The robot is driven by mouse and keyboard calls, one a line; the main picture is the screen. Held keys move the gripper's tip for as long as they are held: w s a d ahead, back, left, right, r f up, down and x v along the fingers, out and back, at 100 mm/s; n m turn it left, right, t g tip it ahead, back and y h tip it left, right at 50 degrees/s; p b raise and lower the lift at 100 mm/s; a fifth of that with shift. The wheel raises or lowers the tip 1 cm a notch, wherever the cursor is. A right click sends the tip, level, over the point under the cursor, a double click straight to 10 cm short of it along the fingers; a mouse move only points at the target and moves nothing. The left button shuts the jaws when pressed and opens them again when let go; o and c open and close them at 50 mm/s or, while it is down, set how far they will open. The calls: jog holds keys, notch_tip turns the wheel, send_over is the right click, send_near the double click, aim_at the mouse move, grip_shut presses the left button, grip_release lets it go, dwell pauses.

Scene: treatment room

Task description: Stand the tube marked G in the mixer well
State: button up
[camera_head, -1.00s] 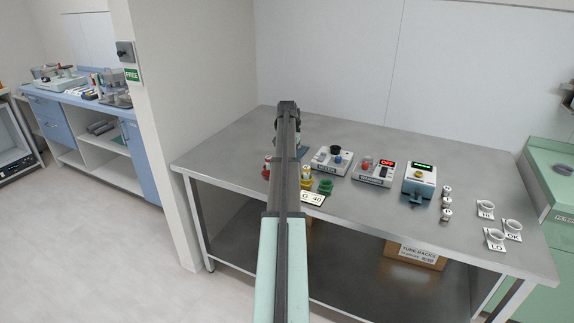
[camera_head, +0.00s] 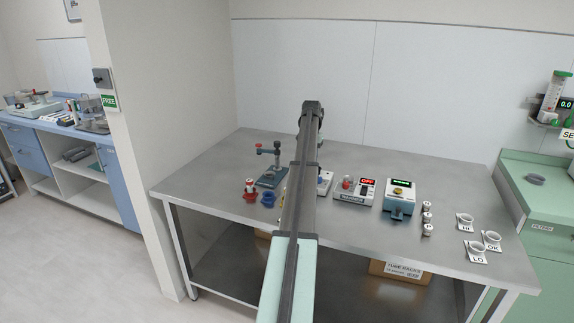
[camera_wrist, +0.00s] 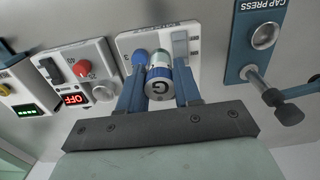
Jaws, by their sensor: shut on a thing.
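In the wrist view my gripper (camera_wrist: 158,92) is shut on the tube marked G (camera_wrist: 158,76), which has a blue band and a white and teal body. In the head view my arm covers the gripper and tube, and only part of the mixer (camera_head: 325,181) shows at the arm's right.
The warmer (camera_head: 352,198), reading OFF, and a blue device with a green display (camera_head: 399,200) stand right of the mixer. The cap press (camera_head: 271,178) is left. A red-topped item (camera_head: 249,190) and a blue cup (camera_head: 268,200) stand at front left. Labelled cups (camera_head: 465,221) stand right.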

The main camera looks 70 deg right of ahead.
jog(key=d+n, duration=0.2)
jog(key=d, duration=0.7)
jog(key=shift+s+r, duration=0.25)
jog(key=shift+r, duration=0.15)
jog(key=shift+d+f, duration=0.1)
jog(key=shift+f, duration=2.75)
jog(key=shift+f, duration=0.55)
jog(key=o, duration=0.7)
jog(key=shift+o, duration=0.2)
notch_tip(320, 180, up, 11)
